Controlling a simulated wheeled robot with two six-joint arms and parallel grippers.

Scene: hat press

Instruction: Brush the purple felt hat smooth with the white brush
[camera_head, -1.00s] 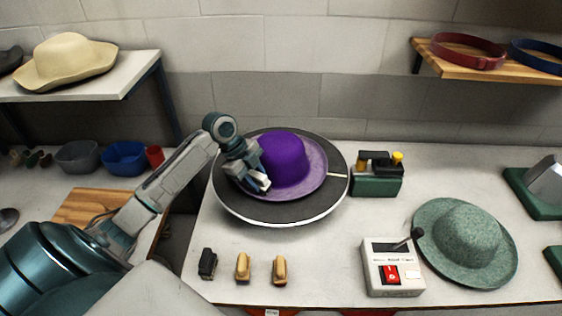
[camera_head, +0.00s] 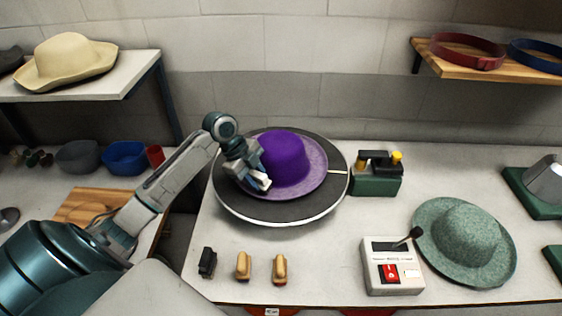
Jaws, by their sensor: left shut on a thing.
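The purple felt hat (camera_head: 287,160) sits brim down on a round dark turntable (camera_head: 290,210) with a pale rim. My left gripper (camera_head: 257,180) is at the hat's front left brim, beside the crown. It is shut on the white brush (camera_head: 264,185), of which only a small white part shows. The brush is at the brim; I cannot tell whether it touches the felt. My right gripper is not in view.
A control box (camera_head: 391,267) with a red switch and a lever stands front right, beside a green hat (camera_head: 465,243). A black brush (camera_head: 207,263) and two tan brushes (camera_head: 243,266) lie at the front. A green device (camera_head: 377,175) stands right of the turntable.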

